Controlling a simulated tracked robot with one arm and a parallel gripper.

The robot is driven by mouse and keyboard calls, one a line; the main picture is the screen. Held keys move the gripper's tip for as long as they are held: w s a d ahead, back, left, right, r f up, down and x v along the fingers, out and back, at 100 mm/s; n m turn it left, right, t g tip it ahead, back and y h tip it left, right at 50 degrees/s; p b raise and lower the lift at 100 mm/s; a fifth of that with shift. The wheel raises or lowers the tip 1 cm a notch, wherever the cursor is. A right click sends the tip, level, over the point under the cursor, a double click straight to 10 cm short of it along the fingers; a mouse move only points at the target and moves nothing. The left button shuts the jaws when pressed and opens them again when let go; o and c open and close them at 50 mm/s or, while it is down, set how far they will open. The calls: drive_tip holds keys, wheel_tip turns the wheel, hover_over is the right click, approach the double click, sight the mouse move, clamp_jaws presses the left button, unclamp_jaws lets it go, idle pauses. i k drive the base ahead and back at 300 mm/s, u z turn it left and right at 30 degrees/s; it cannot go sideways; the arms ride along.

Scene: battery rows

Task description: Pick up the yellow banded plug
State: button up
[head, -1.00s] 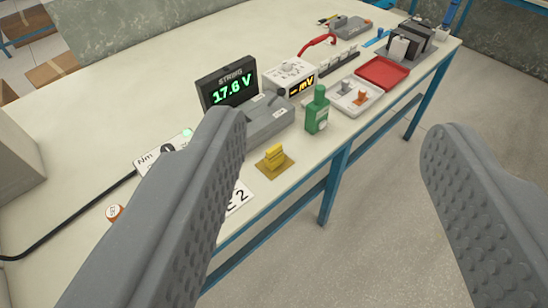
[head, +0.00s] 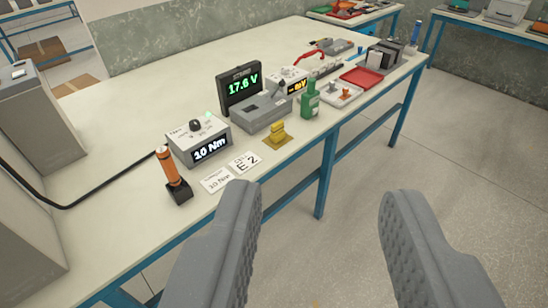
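A yellow plug (head: 278,130) stands on a small tan mat (head: 280,143) near the front edge of the white workbench. It looks ribbed or banded, but it is too small to be sure. My gripper (head: 318,190) is open, with its two grey fingers wide apart at the bottom of the head view. Nothing is between the fingers. The gripper is nearer the camera than the plug, and the plug shows beyond the left fingertip.
A torque unit reading 10 Nm (head: 200,140), an orange-handled tool (head: 168,168) and labels (head: 244,162) lie left of the plug. A grey unit with a 17.6 V display (head: 240,87) is behind. A green bottle (head: 309,102) and a red tray (head: 368,79) stand right.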

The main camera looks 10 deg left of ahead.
sight(277, 134)
drive_tip(key=z, duration=0.9)
drive_tip(key=i, duration=2.25)
drive_tip(key=u, duration=0.9)
